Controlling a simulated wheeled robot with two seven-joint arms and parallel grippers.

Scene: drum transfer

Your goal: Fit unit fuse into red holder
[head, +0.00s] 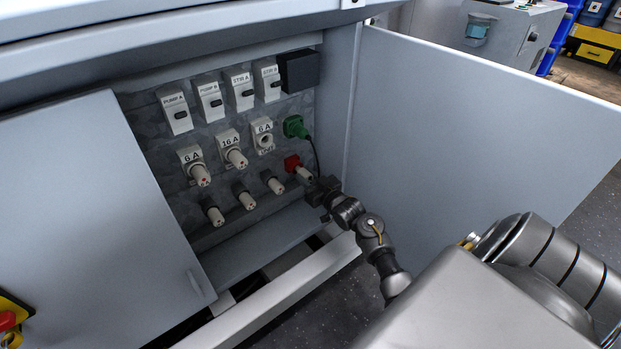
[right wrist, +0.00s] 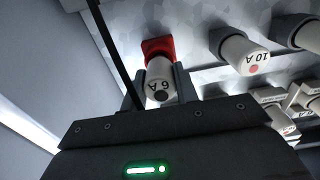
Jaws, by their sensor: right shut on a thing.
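The red holder (head: 292,162) is on the back panel at the right end of the fuse rows; it also shows in the right wrist view (right wrist: 157,46). A white fuse marked 6 A (right wrist: 160,78) has its far end at the red holder, in line with it; how deep it sits I cannot tell. It also shows in the head view (head: 304,175). My right gripper (right wrist: 157,88) is shut on this fuse, one finger on each side. In the head view the right gripper (head: 314,187) is just below and right of the holder. My left gripper is out of view.
A white holder marked 6 A (head: 264,141) shows an open round socket. Spare fuses (head: 273,183) stand in a lower row. The open cabinet door (head: 470,120) bounds the right side.

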